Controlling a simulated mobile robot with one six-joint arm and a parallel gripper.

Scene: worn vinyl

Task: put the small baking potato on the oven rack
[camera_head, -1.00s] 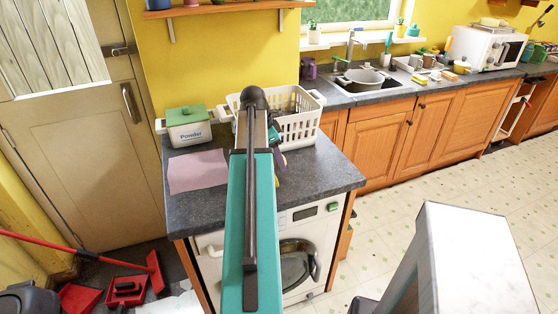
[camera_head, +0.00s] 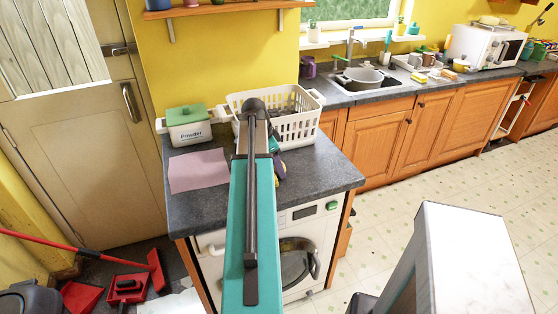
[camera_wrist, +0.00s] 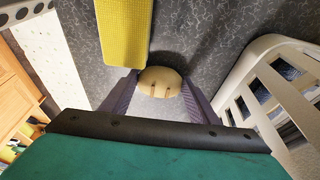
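The small baking potato (camera_wrist: 160,82), pale tan with two short dark marks, lies over the dark speckled counter in the wrist view. My gripper (camera_wrist: 160,80) has its two purple fingers apart, one on each side of the potato. The fingertips are close to its sides; I cannot make out firm contact. In the head view my gripper (camera_head: 278,168) is low over the counter beside the white basket, mostly behind my arm, and the potato is hidden there. I cannot identify an oven rack in either view.
A yellow block (camera_wrist: 122,45) lies close to the potato. The white slatted basket (camera_head: 297,128) stands close beside my gripper. A powder box (camera_head: 188,125) and a pink cloth (camera_head: 198,171) are on the counter (camera_head: 320,172). Open floor (camera_head: 400,210) lies to the right.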

